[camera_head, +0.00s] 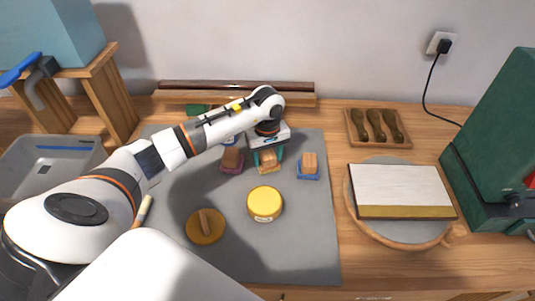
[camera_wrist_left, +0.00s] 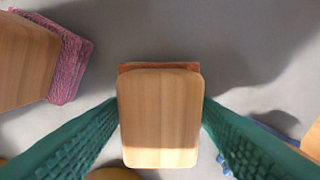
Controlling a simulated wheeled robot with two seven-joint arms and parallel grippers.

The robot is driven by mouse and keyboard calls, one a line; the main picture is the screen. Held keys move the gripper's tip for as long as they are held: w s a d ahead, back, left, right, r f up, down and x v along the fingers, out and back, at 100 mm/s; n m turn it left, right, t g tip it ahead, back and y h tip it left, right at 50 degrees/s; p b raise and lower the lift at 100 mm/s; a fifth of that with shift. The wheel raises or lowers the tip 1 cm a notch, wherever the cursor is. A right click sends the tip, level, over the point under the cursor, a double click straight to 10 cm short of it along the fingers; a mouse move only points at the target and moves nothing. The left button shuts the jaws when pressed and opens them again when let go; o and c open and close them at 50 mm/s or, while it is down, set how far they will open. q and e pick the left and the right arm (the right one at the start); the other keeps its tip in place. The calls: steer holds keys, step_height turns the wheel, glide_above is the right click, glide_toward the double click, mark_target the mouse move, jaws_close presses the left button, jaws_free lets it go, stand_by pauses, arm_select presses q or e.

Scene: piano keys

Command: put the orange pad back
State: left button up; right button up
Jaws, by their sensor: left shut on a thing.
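The orange pad (camera_head: 268,169) has a pale wooden block handle and lies in the middle of the head view, over the grey mat (camera_head: 300,245). My left gripper (camera_head: 267,156) is shut on its wooden handle, with one teal finger on each side. In the left wrist view, the handle hides most of the pad, and an orange edge (camera_wrist_left: 158,67) shows at its far end. I cannot tell whether the pad touches the mat. My right gripper is not in view.
A pink pad (camera_head: 231,169) sits close on the left and a blue pad (camera_head: 308,176) on the right. A yellow tin (camera_head: 264,203) and a round yellow pad (camera_head: 205,237) lie nearer. A tray of tools (camera_head: 351,139) stands right of the mat. The mat's right front is clear.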

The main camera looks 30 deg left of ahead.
mark_target(267, 154)
arm_select(q)
steer(key=shift+f, duration=0.15)
steer(key=o, duration=1)
steer(key=shift+c, duration=0.2)
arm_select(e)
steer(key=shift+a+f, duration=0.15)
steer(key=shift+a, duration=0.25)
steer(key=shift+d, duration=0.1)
arm_select(q)
steer(key=shift+r, duration=0.3)
step_height(267, 154, up, 12)
steer(key=b, duration=0.2)
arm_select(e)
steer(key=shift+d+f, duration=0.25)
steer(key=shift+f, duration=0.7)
arm_select(q)
steer(key=shift+f, duration=0.15)
